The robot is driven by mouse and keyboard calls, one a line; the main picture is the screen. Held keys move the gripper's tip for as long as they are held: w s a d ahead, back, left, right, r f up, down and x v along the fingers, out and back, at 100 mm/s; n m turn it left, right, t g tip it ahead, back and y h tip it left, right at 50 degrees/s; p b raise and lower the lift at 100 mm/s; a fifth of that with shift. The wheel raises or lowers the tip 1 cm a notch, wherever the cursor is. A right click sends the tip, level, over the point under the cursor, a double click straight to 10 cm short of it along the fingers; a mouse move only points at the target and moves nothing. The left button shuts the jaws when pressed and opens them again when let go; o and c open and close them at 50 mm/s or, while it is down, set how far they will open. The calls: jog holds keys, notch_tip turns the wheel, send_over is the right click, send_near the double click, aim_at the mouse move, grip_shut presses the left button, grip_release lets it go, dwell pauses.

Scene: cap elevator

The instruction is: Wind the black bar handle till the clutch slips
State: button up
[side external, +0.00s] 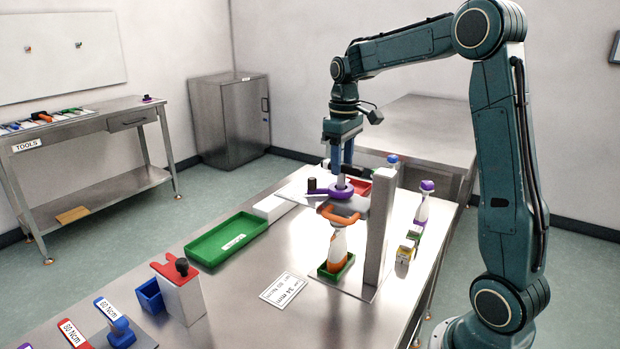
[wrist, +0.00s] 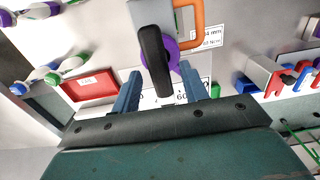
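The black bar handle (wrist: 155,60) runs lengthwise across the top of a purple disc (wrist: 173,52) in the wrist view. In the side view a black bar (side external: 359,171) shows partly behind my fingers, above the purple part (side external: 332,191), which carries a short black knob (side external: 311,184) at its left. My gripper (wrist: 161,72) has its two blue fingers wide apart, one on each side of the bar's near end, with gaps showing. In the side view my gripper (side external: 342,172) points down over the purple part. I cannot tell the fingers' exact height against the bar.
An orange handle (side external: 338,217) sits below, above a white and orange bottle (side external: 338,245) in a green holder. A grey post (side external: 380,225) rises close on the right. A red tray (side external: 358,186) lies behind, a green tray (side external: 226,239) to the left. Bottles stand right of the post.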

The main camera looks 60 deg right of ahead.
dwell(0.3)
notch_tip(320, 180, up, 14)
dwell(0.8)
jog(key=shift+a+f, duration=0.1)
jog(key=s+a+f+t, duration=0.2)
jog(key=s+a+t, duration=0.1)
jog(key=s+a, duration=0.85)
jog(key=s+a+f+t, duration=0.2)
jog(key=s+a+f, duration=0.5)
jog(key=s+f, duration=0.1)
jog(key=shift+s+a+f+t, duration=0.15)
jog(key=shift+s+f+t, duration=0.15)
jog(key=shift+f, duration=0.55)
